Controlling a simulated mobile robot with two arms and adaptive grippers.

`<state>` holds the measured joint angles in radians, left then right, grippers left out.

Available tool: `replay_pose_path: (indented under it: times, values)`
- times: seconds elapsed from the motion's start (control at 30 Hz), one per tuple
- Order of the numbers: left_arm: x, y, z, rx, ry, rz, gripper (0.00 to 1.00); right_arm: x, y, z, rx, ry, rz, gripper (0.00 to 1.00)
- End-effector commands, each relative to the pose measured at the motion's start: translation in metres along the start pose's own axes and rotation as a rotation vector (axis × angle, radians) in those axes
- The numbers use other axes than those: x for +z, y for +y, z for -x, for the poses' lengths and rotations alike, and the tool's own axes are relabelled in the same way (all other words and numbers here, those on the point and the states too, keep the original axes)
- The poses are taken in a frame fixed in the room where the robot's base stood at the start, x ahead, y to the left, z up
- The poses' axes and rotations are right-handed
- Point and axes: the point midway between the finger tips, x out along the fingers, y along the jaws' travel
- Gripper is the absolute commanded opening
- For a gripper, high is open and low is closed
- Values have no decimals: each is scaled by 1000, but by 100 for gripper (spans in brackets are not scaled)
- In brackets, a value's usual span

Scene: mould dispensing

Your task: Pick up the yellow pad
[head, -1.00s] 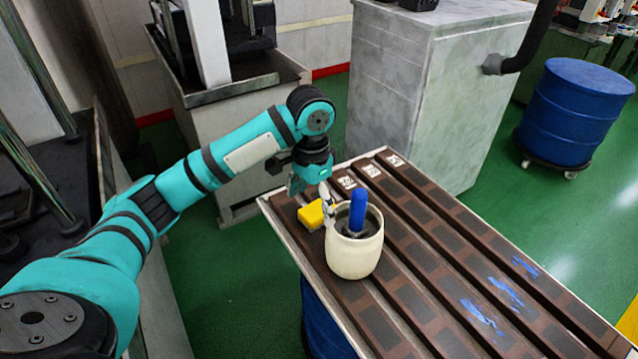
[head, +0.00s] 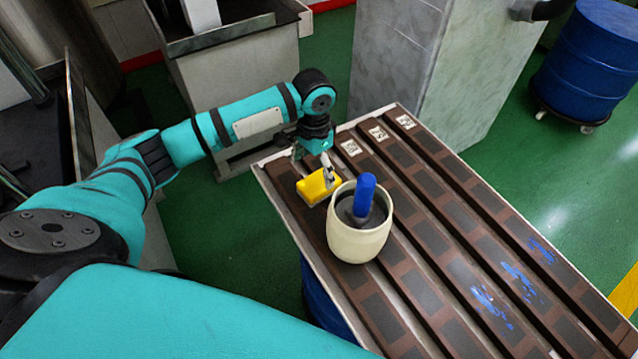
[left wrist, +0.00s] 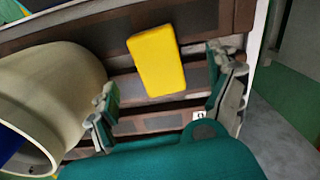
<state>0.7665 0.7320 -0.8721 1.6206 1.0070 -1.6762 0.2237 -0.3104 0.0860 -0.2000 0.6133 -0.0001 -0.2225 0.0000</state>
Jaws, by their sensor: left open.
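The yellow pad (head: 318,187) lies on the slatted brown table (head: 440,250), near its far left corner. In the left wrist view the yellow pad (left wrist: 157,61) lies ahead of and between the two spread fingers, touching neither as far as I can see. My left gripper (head: 312,160) is above the table at the far side of the pad. In the left wrist view my left gripper (left wrist: 167,90) is open and empty. My right gripper is not in view.
A cream pot (head: 358,238) with a blue-handled tool (head: 364,195) in it stands close beside the pad, and near one finger in the left wrist view. A grey cabinet (head: 410,70) stands behind the table.

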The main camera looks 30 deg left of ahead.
Motion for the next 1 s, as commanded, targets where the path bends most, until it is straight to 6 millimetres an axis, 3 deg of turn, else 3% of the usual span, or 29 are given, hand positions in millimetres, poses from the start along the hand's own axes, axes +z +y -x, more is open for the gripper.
replay_pose_path:
  times: [0.1,0.23,0.6,0.87,1.0]
  values:
    - [0,0,-11,1,0,0,89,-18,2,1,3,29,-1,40]
    - [0,1,-18,1,-1,-1,89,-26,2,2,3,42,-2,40]
    - [-1,4,-65,-1,-1,0,89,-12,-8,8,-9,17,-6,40]
    - [-1,4,-67,-1,2,-1,89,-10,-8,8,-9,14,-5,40]
    - [-1,4,-67,-1,1,-1,71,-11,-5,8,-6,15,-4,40]
